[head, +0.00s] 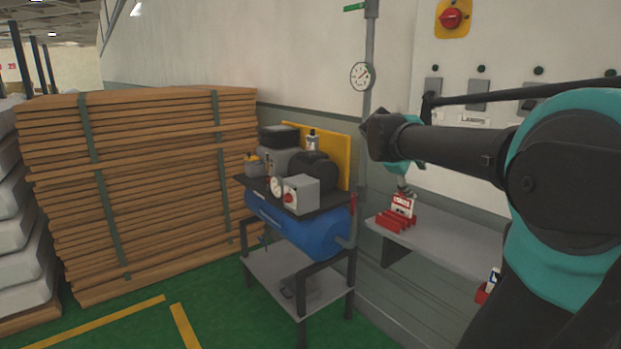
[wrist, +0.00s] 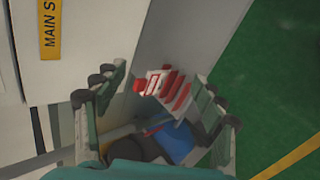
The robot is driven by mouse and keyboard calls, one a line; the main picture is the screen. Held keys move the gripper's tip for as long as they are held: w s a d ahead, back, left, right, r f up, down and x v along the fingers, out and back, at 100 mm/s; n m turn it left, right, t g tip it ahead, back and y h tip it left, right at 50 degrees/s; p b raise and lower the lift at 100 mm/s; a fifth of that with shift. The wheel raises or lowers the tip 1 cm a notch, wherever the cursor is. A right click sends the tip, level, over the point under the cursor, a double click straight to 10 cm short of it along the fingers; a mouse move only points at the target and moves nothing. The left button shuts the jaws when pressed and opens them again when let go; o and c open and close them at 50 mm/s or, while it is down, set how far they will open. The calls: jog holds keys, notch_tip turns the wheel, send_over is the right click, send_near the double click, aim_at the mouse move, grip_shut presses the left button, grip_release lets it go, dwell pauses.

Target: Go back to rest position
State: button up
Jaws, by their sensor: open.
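My arm reaches in from the right in the head view, and my gripper (head: 403,189) hangs from its end, partly hidden by the wrist. In the wrist view the two fingers of my gripper (wrist: 160,97) are spread apart with nothing held between them. A red holder (head: 394,222) with a red and white tag (head: 402,205) is on the grey shelf (head: 450,252), just below my gripper in the head view. The red and white pieces (wrist: 168,88) also show between the fingers in the wrist view. I cannot tell the exact gap.
A blue-tank compressor (head: 305,228) stands on a black frame left of the shelf. Stacked wooden boards (head: 150,180) are farther left. A wall panel with a red switch (head: 451,18) is behind my arm. Green floor (head: 140,325) with yellow lines is open in front.

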jog(key=s+a+f+m+y, duration=0.2)
jog(key=s+a+f+m, duration=0.1)
jog(key=s+f, duration=0.4)
jog(key=s+a+f+m+g+y, duration=0.1)
jog(key=s+a+f+m+y, duration=0.2)
jog(key=s+f, duration=0.5)
jog(key=s+a+f+m+y, duration=0.2)
jog(key=s+a+f, duration=0.3)
jog(key=f, duration=1.2)
jog(key=s+m, duration=0.1)
jog(key=s, duration=0.2)
jog(key=shift+s+g+y, duration=0.15)
jog(key=shift+g+y, duration=0.15)
jog(key=shift+g, duration=0.1)
jog(key=shift+c, duration=0.6)
